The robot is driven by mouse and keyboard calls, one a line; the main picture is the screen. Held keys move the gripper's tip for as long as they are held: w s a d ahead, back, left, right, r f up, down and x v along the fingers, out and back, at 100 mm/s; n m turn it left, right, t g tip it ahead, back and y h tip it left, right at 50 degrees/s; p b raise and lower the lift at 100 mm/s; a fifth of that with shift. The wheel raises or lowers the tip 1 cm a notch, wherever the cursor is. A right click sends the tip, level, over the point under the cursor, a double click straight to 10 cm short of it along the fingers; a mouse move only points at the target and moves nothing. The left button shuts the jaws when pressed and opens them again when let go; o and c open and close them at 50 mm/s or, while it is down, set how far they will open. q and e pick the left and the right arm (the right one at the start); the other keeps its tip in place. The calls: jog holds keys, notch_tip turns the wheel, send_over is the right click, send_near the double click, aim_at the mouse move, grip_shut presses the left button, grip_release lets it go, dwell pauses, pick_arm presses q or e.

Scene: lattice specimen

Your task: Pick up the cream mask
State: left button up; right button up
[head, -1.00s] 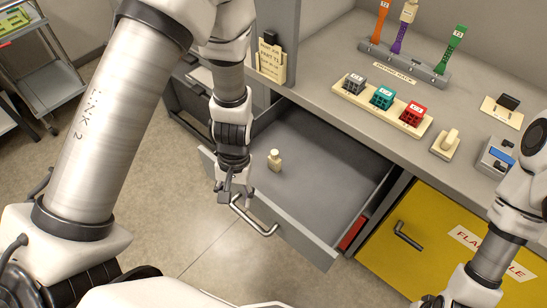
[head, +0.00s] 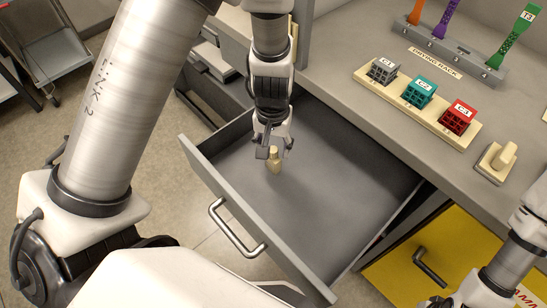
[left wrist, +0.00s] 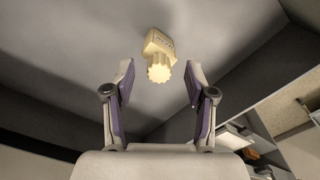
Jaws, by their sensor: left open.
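The one cream thing near my left gripper is a small bottle-like piece (head: 274,164) with a ribbed cap. My right gripper's fingers are outside the frame.
The drawer walls (head: 205,160) surround the piece, and its floor is otherwise bare. On the counter above are a drying rack (head: 450,48) with coloured pieces, a cream tray (head: 366,82) with grey, teal and red blocks, and a cream block on a base (head: 490,172). A yellow cabinet (head: 470,250) is at the right.

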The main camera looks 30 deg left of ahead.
pick_arm(q)
jog(key=shift+w+f, duration=0.3)
jog(key=shift+f, duration=0.65)
jog(key=shift+s+r, duration=0.15)
jog(key=shift+c, duration=1.1)
jog(key=c, duration=0.7)
jog(key=shift+o, duration=0.2)
